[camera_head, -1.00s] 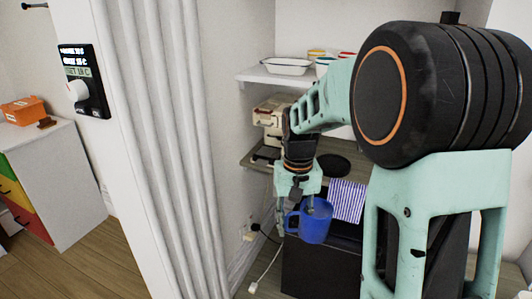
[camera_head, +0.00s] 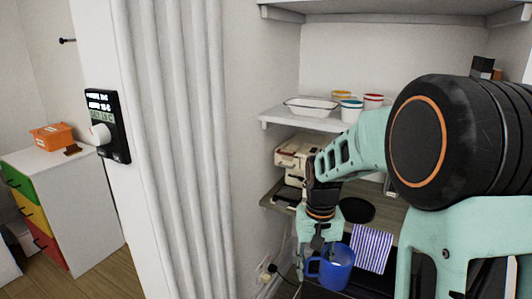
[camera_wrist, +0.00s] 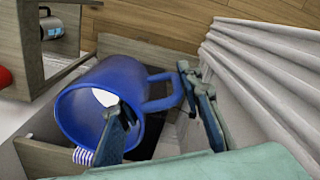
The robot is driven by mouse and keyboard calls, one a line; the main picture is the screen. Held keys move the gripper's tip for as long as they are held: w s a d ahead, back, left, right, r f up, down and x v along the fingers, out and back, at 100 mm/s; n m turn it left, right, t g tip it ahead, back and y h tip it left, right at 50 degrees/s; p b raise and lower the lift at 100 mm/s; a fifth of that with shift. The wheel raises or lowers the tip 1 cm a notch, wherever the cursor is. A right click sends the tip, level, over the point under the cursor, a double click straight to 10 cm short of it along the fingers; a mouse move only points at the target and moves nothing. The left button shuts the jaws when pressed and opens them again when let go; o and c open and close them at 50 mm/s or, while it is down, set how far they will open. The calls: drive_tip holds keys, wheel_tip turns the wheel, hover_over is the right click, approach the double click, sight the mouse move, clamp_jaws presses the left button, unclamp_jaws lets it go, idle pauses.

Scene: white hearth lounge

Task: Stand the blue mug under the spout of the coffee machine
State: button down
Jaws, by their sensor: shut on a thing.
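The blue mug (camera_head: 338,268) hangs from my gripper (camera_head: 320,247), low in the head view. In the wrist view the mug (camera_wrist: 88,95) shows large, its mouth towards the lower left and its handle on the right. There my gripper (camera_wrist: 150,90) has one finger at the mug's mouth and the other beyond the handle; it is shut on the mug. The cream coffee machine (camera_head: 297,153) stands on a wooden shelf behind and left of my arm. My arm covers part of it, and its spout is not clear. The mug is apart from the machine, lower and nearer.
A black round disc (camera_head: 357,210) lies on the wooden shelf (camera_head: 272,197). A striped cloth (camera_head: 372,247) hangs right of the mug. A white ribbed panel (camera_head: 185,150) stands close on the left.

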drive_tip(key=shift+s+p, duration=0.9)
drive_tip(key=shift+p, duration=1.85)
drive_tip(key=shift+w, duration=0.1)
